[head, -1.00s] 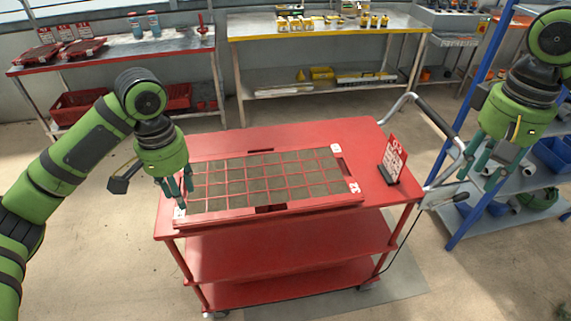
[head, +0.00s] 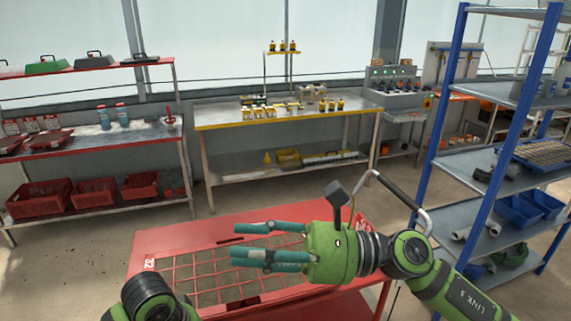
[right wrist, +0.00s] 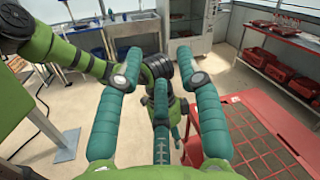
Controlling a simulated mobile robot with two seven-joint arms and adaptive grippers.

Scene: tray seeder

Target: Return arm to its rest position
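In the head view my right arm reaches in from the right across the cart. Its gripper (head: 268,245) points left above the seed tray (head: 215,270), with its teal fingers apart and nothing between them. The right wrist view also shows these fingers (right wrist: 158,70) spread and empty. My left arm shows at the bottom of the head view, with its gripper out of that picture. In the right wrist view the left gripper (right wrist: 177,135) is largely hidden behind my right fingers. The tray lies on the red cart (head: 165,240), partly covered by my right gripper.
A blue-post shelf rack (head: 445,100) with bins and pipe pieces stands at the right, near my right arm. The cart's bent handle (head: 400,195) rises behind that arm. A yellow-edged table (head: 225,118) and a red-edged bench (head: 90,142) stand at the back, with open floor before them.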

